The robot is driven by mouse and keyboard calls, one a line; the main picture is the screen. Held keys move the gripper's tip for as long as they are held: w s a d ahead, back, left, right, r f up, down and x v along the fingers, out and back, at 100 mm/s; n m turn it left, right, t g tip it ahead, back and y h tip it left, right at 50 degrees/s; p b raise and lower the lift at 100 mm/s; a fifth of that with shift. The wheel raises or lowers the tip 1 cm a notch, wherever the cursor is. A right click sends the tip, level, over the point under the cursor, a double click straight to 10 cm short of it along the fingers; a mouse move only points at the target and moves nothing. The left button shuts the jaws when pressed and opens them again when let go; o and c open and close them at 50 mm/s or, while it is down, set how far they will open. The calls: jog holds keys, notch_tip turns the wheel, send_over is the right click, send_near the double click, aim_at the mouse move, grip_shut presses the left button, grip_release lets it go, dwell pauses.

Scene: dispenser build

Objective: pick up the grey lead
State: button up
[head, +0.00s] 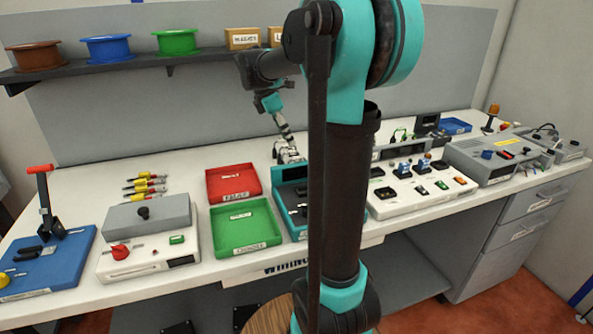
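I cannot make out a grey lead for certain. Several small leads or tools (147,186) with red and yellow parts lie side by side on the bench at the left. A teal tray (283,208) with dark items in it stands at the bench's middle, partly hidden by my arm. My gripper (289,154) points down over the bench behind the teal tray. Its fingers are too small to tell whether they are open, shut or holding anything.
A red tray (233,170) and a green tray (270,234) stand left of the teal one. A grey-topped box (148,215) and a blue lever press (50,262) are further left. A switch panel (420,205) stands right of my arm. A shelf (130,63) with spools hangs behind.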

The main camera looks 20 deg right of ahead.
aim_at(296, 157)
jog(key=x, duration=0.5)
jog(key=shift+d+f, duration=0.15)
jog(key=shift+f, duration=0.25)
jog(key=x, duration=0.4)
jog(key=shift+w, duration=0.3)
jog(key=shift+d+f, duration=0.1)
jog(key=shift+f, duration=0.55)
jog(key=shift+c, duration=0.2)
grip_shut()
